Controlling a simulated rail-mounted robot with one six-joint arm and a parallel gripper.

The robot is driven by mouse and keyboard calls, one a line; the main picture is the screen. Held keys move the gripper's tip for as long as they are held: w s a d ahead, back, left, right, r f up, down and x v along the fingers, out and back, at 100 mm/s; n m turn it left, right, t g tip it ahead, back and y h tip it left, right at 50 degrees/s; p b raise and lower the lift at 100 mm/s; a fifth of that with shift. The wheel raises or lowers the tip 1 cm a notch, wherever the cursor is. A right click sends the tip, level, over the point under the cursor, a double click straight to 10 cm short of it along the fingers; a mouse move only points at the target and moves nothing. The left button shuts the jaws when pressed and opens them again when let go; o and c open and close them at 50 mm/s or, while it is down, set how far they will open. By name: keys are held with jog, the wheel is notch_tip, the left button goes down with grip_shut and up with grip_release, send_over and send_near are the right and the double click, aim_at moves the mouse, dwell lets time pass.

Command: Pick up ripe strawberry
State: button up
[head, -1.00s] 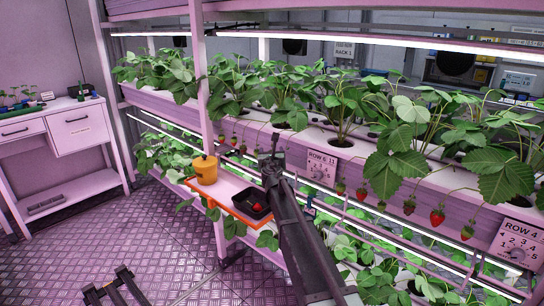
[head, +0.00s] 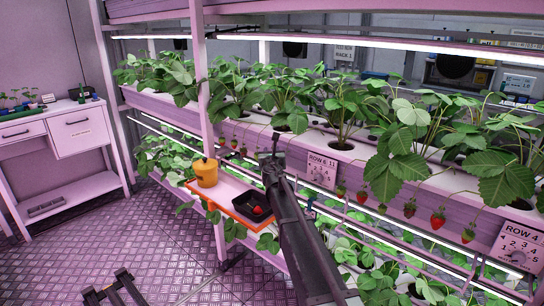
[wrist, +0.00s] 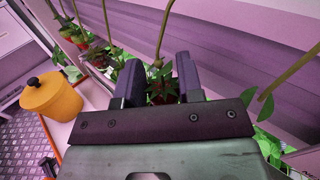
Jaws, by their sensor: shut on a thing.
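My gripper (wrist: 160,78) points at the front of the upper planter, and its two dark fingers are shut on a red strawberry (wrist: 161,90) in the wrist view. A stem runs up from the berry, and leaves partly cover it. In the head view my gripper (head: 275,145) is seen from behind, and the held berry is hidden. Other red strawberries (head: 438,218) hang along the planter to the right, and smaller ones (head: 234,143) hang to the left. More berries (wrist: 78,38) show at the upper left of the wrist view.
A black tray (head: 236,220) holding a red berry sits on an orange-edged shelf, beside a lidded orange pot (head: 205,174); the pot also shows in the wrist view (wrist: 52,100). A rack post (head: 205,120) stands left of my arm. The floor at left is mostly clear.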

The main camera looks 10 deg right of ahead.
jog(key=shift+r, duration=0.35)
jog(key=s+a, duration=0.1)
jog(key=s, duration=0.5)
jog(key=s+a+p, duration=0.1)
jog(key=s, duration=1)
jog(key=shift+s+a+r, duration=0.4)
jog(key=shift+a, duration=0.1)
jog(key=s+a, duration=0.1)
jog(key=a, duration=0.1)
jog(key=s+a, duration=0.1)
jog(key=s, duration=0.1)
jog(key=shift+a, duration=0.4)
